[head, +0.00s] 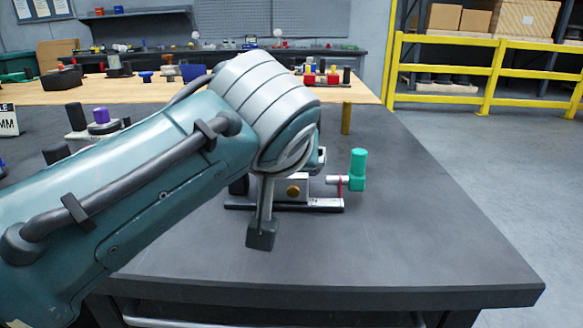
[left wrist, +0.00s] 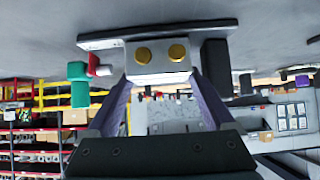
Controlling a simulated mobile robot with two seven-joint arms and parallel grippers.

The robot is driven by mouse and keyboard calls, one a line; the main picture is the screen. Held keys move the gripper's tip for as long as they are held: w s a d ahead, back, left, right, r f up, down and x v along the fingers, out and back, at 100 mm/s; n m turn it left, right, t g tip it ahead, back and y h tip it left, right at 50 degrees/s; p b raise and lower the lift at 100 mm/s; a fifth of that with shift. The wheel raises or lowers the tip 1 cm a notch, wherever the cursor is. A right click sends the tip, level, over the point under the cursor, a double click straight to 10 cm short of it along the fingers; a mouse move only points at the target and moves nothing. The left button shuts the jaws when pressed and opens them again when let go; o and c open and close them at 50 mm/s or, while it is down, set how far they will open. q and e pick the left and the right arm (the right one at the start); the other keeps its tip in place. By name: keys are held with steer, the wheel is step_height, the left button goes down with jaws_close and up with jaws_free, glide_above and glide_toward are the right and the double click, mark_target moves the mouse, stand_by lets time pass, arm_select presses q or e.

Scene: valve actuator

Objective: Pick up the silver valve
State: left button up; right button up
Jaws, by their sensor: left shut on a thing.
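The silver valve (head: 297,188) is a small metal block with gold round fittings on a dark base plate, at the middle of the dark table in the head view. A teal handle (head: 358,170) stands at its right side, with a red piece by the silver stem. The silver block (left wrist: 158,62) also shows in the left wrist view, with two gold fittings facing the camera. My left gripper (left wrist: 160,80) has its fingers on either side of the block and is shut on it. In the head view my left arm hides part of the valve. My right gripper is not in view.
The dark table (head: 430,240) is clear to the right and in front of the valve. A brass post (head: 346,118) stands behind it. A part with a purple knob (head: 101,115) sits at the left. A wooden bench (head: 220,88) with several small parts is behind.

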arm_select(q)
steer(key=c, duration=0.3)
steer(key=shift+r, duration=0.1)
steer(key=shift+c, duration=0.2)
step_height(320, 180, up, 8)
steer(key=shift+r, duration=0.2)
steer(key=shift+f, duration=3.85)
